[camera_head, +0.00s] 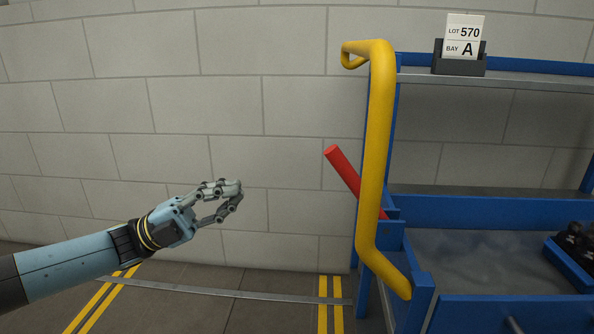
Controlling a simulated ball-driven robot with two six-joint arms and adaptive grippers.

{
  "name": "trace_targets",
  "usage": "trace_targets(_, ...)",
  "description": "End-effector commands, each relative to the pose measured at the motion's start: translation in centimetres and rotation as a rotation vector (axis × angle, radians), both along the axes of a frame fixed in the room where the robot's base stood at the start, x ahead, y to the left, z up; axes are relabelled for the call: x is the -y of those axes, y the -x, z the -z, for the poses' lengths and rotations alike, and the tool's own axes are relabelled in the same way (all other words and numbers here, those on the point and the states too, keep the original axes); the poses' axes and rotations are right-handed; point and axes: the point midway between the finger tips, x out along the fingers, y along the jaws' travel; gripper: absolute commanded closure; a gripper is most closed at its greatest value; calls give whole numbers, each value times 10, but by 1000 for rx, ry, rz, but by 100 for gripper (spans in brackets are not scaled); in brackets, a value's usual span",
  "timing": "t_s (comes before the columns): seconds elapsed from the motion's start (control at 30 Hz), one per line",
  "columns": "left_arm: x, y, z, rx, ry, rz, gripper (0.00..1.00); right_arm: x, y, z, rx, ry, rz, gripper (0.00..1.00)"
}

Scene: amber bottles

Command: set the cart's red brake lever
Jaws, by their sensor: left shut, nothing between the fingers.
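The red brake lever (343,168) sticks up and to the left from the near left side of the blue cart (480,208). Its lower part passes behind the cart's yellow handle (379,130). My left gripper (238,191) is to the left of the lever, a little lower in the picture. It is shut and empty, with its fingertips pointing right toward the cart, clearly apart from the lever. My right gripper is not in view.
A sign (463,40) reading LOT 570, BAY A stands on the cart's upper shelf. A blue crate (568,266) with dark items sits at the right on the lower deck. A block wall is behind. Yellow lines mark the floor. The space between gripper and lever looks clear.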

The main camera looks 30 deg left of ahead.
Motion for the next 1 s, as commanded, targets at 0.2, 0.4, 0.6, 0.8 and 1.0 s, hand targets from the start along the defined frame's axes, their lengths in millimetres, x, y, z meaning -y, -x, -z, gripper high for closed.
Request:
trace_targets(0.2,-2,-3,1,5,-4,-2,100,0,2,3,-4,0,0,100)
trace_targets(0.4,-2,-3,1,4,-3,-2,100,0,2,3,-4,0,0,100)
trace_targets(0.6,8,-11,-5,5,-1,-2,100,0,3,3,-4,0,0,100)
trace_targets(0.8,36,-33,-23,7,1,-2,100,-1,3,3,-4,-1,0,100)
trace_targets(1.0,67,-57,-41,7,1,-2,100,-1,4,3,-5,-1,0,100)
